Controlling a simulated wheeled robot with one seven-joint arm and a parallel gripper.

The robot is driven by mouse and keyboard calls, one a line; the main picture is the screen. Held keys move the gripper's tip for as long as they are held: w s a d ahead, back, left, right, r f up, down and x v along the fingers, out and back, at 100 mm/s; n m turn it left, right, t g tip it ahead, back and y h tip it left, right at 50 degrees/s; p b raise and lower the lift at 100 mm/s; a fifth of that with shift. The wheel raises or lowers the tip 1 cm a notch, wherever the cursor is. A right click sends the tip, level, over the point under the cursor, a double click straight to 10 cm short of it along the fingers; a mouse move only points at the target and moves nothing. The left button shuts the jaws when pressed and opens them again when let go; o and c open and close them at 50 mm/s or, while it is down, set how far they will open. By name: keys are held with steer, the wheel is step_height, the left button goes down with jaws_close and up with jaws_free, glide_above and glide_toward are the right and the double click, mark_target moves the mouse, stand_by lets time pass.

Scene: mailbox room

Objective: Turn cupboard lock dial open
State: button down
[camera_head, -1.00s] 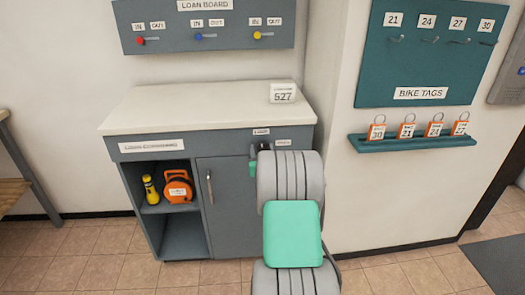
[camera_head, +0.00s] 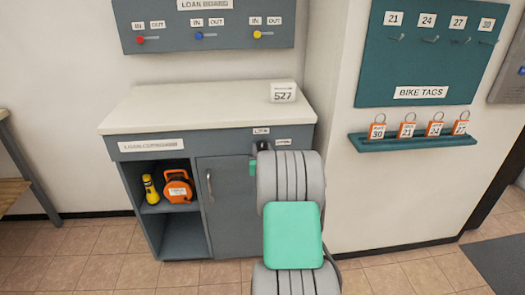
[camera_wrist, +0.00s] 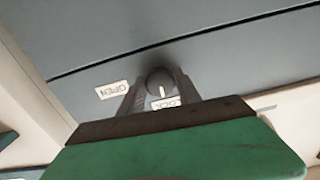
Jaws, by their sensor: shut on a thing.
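The lock dial (camera_wrist: 158,80) is a dark round knob on the grey cupboard front in the wrist view. Its white mark points at the LOCK label (camera_wrist: 168,103). The OPEN label (camera_wrist: 113,90) is to the left of the dial there, and both labels read upside down. My gripper (camera_wrist: 158,88) is shut on the dial, one dark finger on each side. In the head view, the cupboard (camera_head: 228,215) stands against the wall. The OPEN label (camera_head: 283,142) is on its upper right front. My arm hides most of the gripper and the dial there.
The cupboard's door handle (camera_head: 209,186) is just left of my arm. An open shelf holds a yellow torch (camera_head: 150,188) and an orange reel (camera_head: 178,187). A 527 block (camera_head: 283,92) stands on the worktop. A teal tag shelf (camera_head: 414,142) is on the right wall.

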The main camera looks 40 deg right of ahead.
steer(key=m+b, duration=0.3)
steer(key=m, duration=0.1)
steer(key=shift+f, duration=0.2)
steer(key=m+b, duration=0.2)
steer(key=m, duration=0.3)
steer(key=m+b, duration=0.2)
steer(key=m, duration=0.2)
steer(key=shift+r, duration=0.1)
steer(key=shift+r+m+b, duration=0.1)
steer(key=shift+m+b, duration=0.8)
steer(key=shift+m, duration=1.3)
steer(key=c, duration=0.9)
jaws_free()
steer(key=shift+a+r, duration=0.1)
steer(key=shift+o, duration=0.2)
